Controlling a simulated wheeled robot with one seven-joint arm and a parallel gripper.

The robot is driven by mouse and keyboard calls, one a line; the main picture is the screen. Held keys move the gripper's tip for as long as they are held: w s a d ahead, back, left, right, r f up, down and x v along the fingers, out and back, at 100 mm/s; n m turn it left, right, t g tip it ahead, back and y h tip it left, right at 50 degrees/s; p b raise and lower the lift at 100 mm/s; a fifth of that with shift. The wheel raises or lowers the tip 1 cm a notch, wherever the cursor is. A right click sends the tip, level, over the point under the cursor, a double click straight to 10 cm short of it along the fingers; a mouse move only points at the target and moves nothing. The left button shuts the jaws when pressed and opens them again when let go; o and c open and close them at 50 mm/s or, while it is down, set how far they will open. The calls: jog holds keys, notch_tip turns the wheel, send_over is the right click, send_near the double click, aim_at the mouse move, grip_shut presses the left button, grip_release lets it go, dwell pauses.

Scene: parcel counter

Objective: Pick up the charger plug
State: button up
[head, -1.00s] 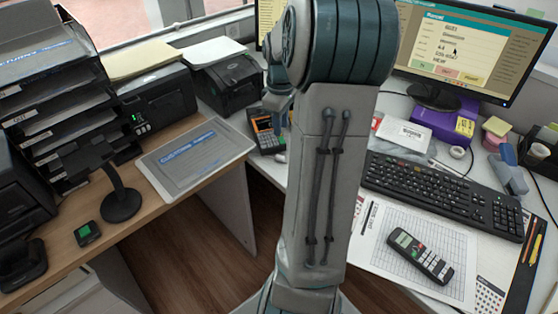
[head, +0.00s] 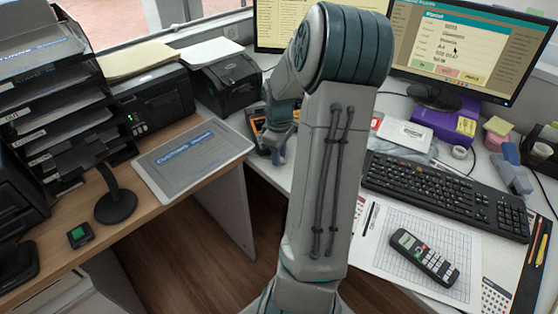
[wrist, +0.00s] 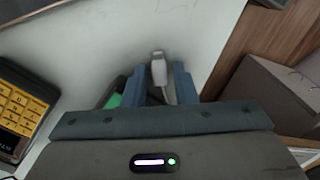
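Whether the fingertips touch the counter cannot be told. In the head view my gripper (head: 277,150) is low over the white counter, largely behind my arm, and the plug is not visible there.
A terminal with yellow keys (wrist: 22,104) is left of my gripper. A green item (wrist: 117,93) is partly hidden by the left finger. The counter edge and wooden floor (wrist: 235,45) are on the right. A keyboard (head: 445,192) and a handset (head: 424,257) lie on the right counter.

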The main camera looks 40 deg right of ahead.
jog(key=c, duration=0.5)
jog(key=shift+r, duration=0.1)
jog(key=shift+c, duration=0.2)
